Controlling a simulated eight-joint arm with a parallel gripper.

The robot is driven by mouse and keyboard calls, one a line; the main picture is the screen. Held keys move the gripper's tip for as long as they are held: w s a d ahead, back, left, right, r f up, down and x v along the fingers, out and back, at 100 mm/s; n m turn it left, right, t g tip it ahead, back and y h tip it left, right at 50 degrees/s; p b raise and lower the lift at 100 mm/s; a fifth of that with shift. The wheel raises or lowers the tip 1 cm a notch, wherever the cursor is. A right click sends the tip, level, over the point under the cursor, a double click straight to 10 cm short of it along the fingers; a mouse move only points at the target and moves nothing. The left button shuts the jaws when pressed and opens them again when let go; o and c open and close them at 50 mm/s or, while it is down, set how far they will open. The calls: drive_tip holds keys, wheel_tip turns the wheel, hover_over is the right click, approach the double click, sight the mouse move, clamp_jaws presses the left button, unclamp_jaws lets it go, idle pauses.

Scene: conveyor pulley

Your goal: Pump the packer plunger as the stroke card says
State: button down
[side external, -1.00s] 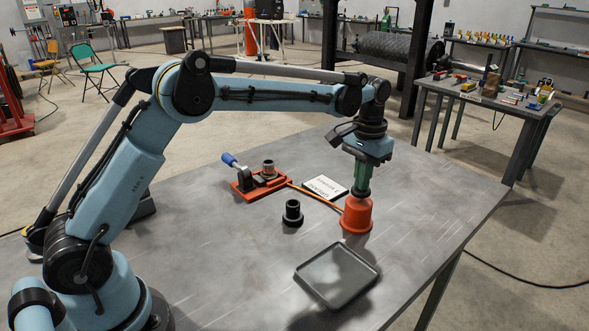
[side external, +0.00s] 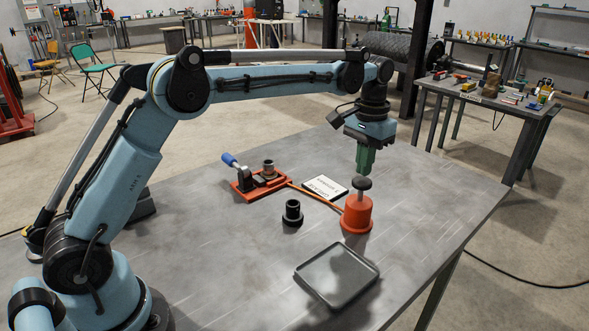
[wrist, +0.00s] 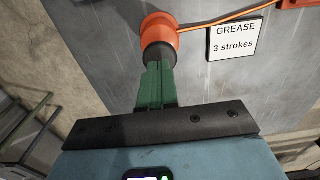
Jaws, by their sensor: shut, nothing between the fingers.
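The packer (side external: 357,214) is an orange pot standing upright on the table. Its dark plunger knob (side external: 361,184) stands raised on a short stem above the body. My gripper (side external: 364,172), with green fingers, is shut and empty, pointing down just over the knob; whether the tips touch it I cannot tell. In the wrist view my gripper (wrist: 157,66) points at the dark knob (wrist: 158,54), with the orange packer (wrist: 160,28) behind it. The stroke card (side external: 324,187) lies behind and left of the packer; in the wrist view the card (wrist: 234,40) reads "GREASE 3 strokes".
An orange hose (side external: 310,195) runs from the packer to a red base with a blue-handled clamp (side external: 229,160) holding a grey part (side external: 268,167). A black flanged part (side external: 292,214) stands left of the packer. An empty grey tray (side external: 337,274) lies in front.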

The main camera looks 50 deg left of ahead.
sight(361, 181)
drive_tip(key=shift+r, duration=0.1)
idle(0.3)
drive_tip(key=shift+r, duration=2.4)
drive_tip(key=shift+s+r, duration=0.1)
